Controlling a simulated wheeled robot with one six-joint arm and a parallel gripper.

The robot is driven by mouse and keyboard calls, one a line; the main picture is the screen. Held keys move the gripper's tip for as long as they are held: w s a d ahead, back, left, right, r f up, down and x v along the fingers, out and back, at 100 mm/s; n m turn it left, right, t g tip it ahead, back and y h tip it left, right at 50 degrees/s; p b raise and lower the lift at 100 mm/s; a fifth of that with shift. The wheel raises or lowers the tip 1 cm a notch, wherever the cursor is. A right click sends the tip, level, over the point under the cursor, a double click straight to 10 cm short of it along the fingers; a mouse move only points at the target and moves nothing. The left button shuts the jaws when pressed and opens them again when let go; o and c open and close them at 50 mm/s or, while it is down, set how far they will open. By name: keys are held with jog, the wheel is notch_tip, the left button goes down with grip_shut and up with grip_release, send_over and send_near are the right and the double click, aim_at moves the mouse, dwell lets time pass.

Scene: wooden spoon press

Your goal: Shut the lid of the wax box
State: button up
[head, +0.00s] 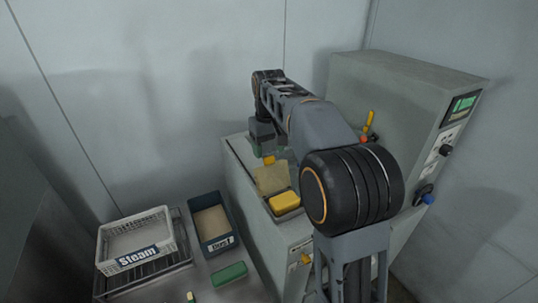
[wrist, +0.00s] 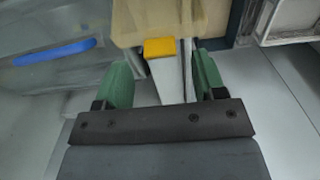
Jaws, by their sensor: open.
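The wax box (head: 287,213) sits on the grey machine's front ledge, with a yellow wax block (head: 285,202) inside it. Its tan, see-through lid (head: 271,179) stands raised at the back of the box. A yellow tab (head: 269,160) sits on the lid's upper edge. My gripper (head: 266,153) is open just above and behind the tab. In the wrist view, the lid (wrist: 170,22) and tab (wrist: 158,48) lie ahead of my gripper (wrist: 164,75), between the lines of its two green fingers. The tab looks apart from both fingers. The wax block is hidden in that view.
The grey machine (head: 400,95) with a screen and knobs stands right. A yellow lever (head: 368,121) sticks up behind my arm.

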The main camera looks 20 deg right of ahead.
aim_at(272, 174)
jog(key=shift+f, duration=1.4)
grip_shut()
